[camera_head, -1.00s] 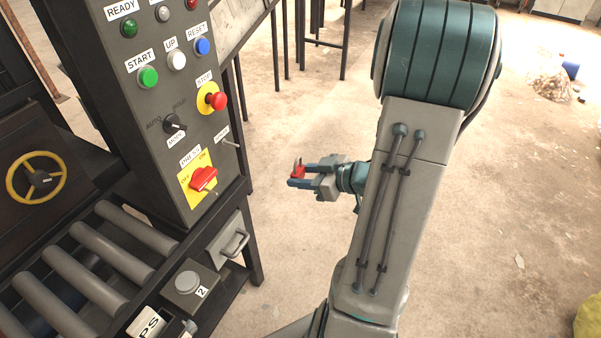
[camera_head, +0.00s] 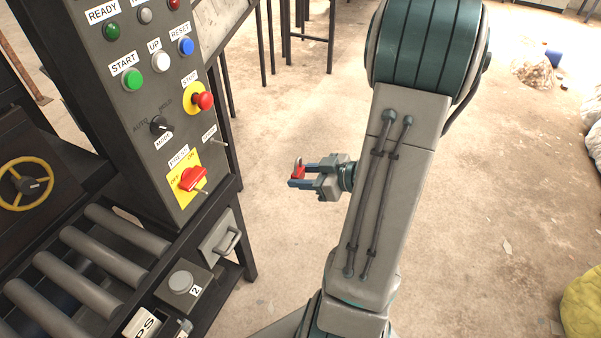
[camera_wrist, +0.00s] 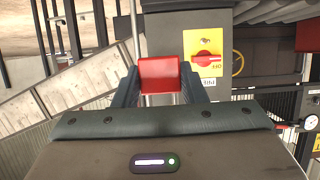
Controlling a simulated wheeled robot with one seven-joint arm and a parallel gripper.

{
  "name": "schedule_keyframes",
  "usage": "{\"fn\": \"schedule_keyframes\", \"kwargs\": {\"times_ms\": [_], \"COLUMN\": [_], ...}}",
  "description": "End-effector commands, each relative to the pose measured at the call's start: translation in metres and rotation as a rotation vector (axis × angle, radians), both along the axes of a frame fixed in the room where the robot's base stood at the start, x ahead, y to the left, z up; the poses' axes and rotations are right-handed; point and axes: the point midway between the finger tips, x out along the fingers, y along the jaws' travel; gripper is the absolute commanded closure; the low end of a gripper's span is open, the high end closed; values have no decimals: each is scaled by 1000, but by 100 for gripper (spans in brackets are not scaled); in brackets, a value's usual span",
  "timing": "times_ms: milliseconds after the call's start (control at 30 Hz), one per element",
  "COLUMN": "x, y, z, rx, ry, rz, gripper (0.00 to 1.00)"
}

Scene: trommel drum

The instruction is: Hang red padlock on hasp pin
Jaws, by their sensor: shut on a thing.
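My gripper (camera_head: 301,178) is shut on the red padlock (camera_head: 298,173) and holds it in the air to the right of the control cabinet. In the wrist view the padlock's red body (camera_wrist: 159,75) sits between the two fingers. In the head view its shackle shows as a pale loop above the body. The hasp pin (camera_head: 201,192) appears as a small grey rod at the red rotary switch (camera_head: 192,178) on its yellow plate. The switch also shows in the wrist view (camera_wrist: 206,58), beyond and right of the padlock. The padlock and the pin are apart.
The control cabinet (camera_head: 150,60) carries several buttons, a red stop button (camera_head: 203,101) and a small lever (camera_head: 219,142). Below are a conveyor with rollers (camera_head: 95,255), a handled box (camera_head: 222,238) and a grey button box (camera_head: 183,283). The floor between cabinet and arm is clear.

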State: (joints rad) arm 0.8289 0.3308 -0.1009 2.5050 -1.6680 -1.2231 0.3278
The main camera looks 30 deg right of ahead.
Motion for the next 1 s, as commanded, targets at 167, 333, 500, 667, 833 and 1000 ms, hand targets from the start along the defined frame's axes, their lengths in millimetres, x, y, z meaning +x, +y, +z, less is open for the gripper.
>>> {"fn": "schedule_keyframes", "kwargs": {"times_ms": [167,333,500,667,833,1000], "x": [-3,-5,-13,-21,-29,-38], "y": [-2,-4,-10,-16,-22,-28], "z": [0,0,1,1,1,1], "rx": [1,1,1,1,1,1], "ry": [0,1,1,1,1,0], "rz": [-1,-3,-3,-3,-2,-4], "gripper": [88,88,88,88,88,88]}}
